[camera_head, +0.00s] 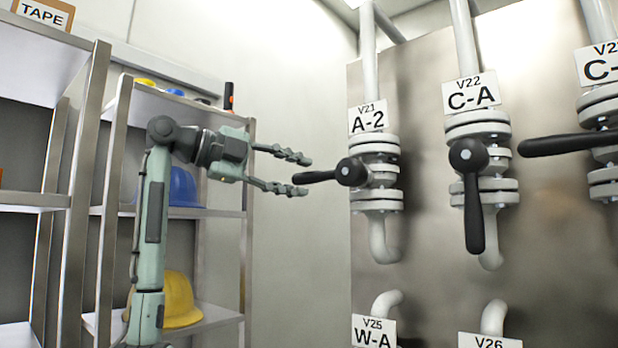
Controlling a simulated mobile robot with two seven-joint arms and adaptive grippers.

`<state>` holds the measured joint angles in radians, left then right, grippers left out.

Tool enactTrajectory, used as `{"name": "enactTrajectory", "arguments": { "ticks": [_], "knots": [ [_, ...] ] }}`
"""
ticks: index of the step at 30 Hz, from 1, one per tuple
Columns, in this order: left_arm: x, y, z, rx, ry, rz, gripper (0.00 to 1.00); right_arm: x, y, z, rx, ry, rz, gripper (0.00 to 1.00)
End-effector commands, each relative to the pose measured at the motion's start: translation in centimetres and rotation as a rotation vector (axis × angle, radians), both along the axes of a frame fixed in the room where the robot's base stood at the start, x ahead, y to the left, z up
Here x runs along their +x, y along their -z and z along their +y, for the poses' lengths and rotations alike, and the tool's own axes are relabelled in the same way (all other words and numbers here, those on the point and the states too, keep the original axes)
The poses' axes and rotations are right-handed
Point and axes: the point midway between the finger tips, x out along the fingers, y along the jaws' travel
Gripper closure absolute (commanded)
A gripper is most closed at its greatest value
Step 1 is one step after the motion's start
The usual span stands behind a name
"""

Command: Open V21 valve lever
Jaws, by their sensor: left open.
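The V21 valve (376,173) is on a grey pipe on the metal panel, under a white label (368,118) reading V21 A-2. Its black lever (320,176) points left from the round hub, roughly horizontal. My left gripper (304,175) comes in from the left with its two fingers spread, one above and one below the level of the lever's free end. The lever's tip lies close to the fingertips; I cannot tell whether they touch. My right gripper is not in view.
The V22 valve's black lever (474,212) hangs straight down to the right. Another black lever (568,145) points left at the far right. Labels V25 (374,332) and V26 (490,341) are below. Shelves with a blue helmet (186,188) and yellow helmet (180,300) stand behind my left arm.

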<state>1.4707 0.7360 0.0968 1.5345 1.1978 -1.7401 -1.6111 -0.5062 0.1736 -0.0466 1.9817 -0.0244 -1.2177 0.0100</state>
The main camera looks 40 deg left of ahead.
Motion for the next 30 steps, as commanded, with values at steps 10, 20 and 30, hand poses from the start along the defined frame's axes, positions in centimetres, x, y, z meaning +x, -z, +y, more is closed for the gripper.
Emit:
{"name": "enactTrajectory", "arguments": {
  "ticks": [10,20,30],
  "knots": [
    [2.4,0.5,-1.3,0.000,0.000,0.001,0.60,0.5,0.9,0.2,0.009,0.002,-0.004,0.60],
    [2.4,0.5,-1.2,0.000,0.000,0.001,0.77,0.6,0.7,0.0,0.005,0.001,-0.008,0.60],
    [2.4,0.5,-1.2,0.000,0.000,0.001,1.00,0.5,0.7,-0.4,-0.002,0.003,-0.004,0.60]
  ]
}}
